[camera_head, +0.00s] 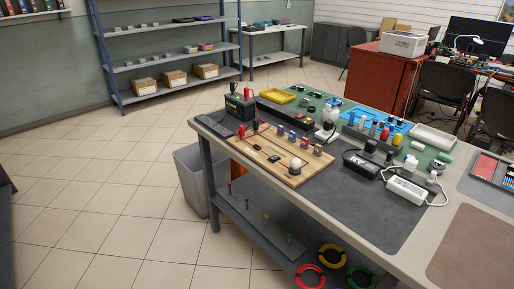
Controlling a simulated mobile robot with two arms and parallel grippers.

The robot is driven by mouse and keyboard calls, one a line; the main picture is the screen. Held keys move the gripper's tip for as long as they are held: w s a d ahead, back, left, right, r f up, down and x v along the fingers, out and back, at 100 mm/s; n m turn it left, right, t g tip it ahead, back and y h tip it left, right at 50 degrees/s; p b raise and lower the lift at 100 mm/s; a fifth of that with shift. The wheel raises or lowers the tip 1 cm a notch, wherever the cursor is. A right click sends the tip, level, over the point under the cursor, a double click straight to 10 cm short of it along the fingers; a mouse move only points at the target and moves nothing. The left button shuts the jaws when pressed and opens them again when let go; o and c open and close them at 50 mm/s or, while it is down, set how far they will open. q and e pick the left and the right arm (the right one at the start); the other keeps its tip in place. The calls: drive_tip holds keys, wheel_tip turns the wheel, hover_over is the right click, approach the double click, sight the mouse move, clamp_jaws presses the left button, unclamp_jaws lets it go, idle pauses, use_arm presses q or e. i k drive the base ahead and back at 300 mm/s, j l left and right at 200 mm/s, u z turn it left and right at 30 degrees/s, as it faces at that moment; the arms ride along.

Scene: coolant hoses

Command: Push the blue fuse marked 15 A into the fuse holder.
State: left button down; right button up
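A wooden board (284,173) lies on the workbench with red wires, small black parts and a white dome on it. A row of small coloured pieces stands along its far right edge. One of them is blue (281,131) and may be the fuse, but no marking is readable from here. Small black parts (257,148) sit near the middle of the board. I cannot tell which part is the fuse holder. Neither of my grippers shows in the head view.
A black box with red and black tops (240,106) stands behind the board. A white power strip (407,190) and black adapter (361,163) lie to the right. A grey bin (190,178) stands beside the bench. Tiled floor (90,190) at left is clear.

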sight(291, 134)
drive_tip(key=z, duration=0.35)
drive_tip(key=i+j+z, duration=0.25)
drive_tip(key=z, duration=0.15)
drive_tip(key=i+j+z, duration=0.2)
drive_tip(key=z, duration=0.2)
drive_tip(key=i+j+z, duration=0.1)
drive_tip(key=j+z, duration=0.3)
drive_tip(key=i+j, duration=0.15)
drive_tip(key=j, duration=0.4)
drive_tip(key=i+j+z, duration=0.15)
drive_tip(key=j, duration=0.4)
drive_tip(key=i+j, duration=0.1)
drive_tip(key=j, duration=0.5)
drive_tip(key=i+j+z, duration=0.1)
drive_tip(key=j, duration=0.45)
drive_tip(key=i+j, duration=0.1)
drive_tip(key=j, duration=0.5)
drive_tip(key=i+z, duration=0.05)
